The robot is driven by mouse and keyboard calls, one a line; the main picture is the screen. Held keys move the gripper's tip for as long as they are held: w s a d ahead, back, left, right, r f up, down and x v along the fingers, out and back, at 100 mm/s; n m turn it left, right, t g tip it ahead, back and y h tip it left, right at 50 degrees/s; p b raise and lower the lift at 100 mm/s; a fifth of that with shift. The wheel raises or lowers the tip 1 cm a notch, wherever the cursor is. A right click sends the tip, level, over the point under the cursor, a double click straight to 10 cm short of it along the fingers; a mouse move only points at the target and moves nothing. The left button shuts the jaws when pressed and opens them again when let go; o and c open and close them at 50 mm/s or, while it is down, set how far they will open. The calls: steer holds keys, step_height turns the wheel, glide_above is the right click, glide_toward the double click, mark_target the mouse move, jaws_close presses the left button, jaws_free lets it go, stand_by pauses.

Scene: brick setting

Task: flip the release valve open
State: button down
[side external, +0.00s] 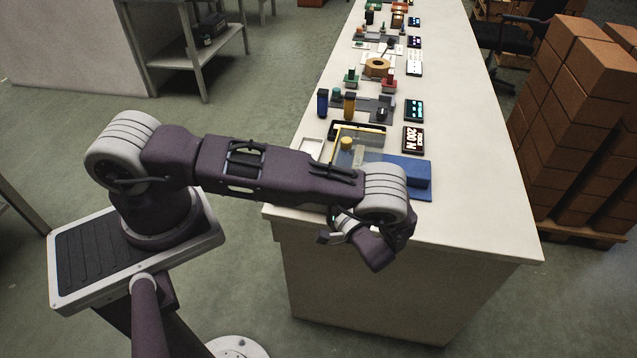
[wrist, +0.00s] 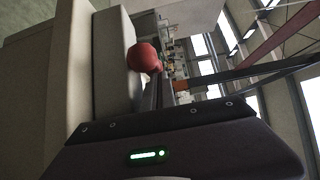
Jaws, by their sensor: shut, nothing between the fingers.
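My gripper (side external: 326,237) is shut and empty in the side external view. It hangs at the bench's near end, partly hidden by my own wrist. In the wrist view, a round red knob (wrist: 143,57) stands out close to a pale block-like surface, apart from my gripper's dark body. I cannot tell whether it belongs to the release valve. In the side external view, a fixture with a yellow knob (side external: 347,143) and a blue block (side external: 407,171) sits on the bench near my arm. My forearm hides part of it. No valve handle is clearly identifiable.
The long white bench (side external: 480,190) carries several small fixtures and displays in a row towards the back. A lit display (side external: 413,139) stands behind the blue block. The bench's right side is clear.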

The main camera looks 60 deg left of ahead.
steer(key=shift+w+a+n+g, duration=0.15)
steer(key=shift+n+g, duration=0.35)
steer(key=shift+g, duration=0.3)
steer(key=shift+a, duration=0.4)
steer(key=shift+a+n+g, duration=0.3)
steer(key=shift+n+g, duration=0.5)
steer(key=shift+g, duration=0.3)
steer(key=shift+a, duration=0.35)
steer(key=d, duration=0.4)
steer(key=w+d, duration=0.1)
steer(key=d, duration=0.2)
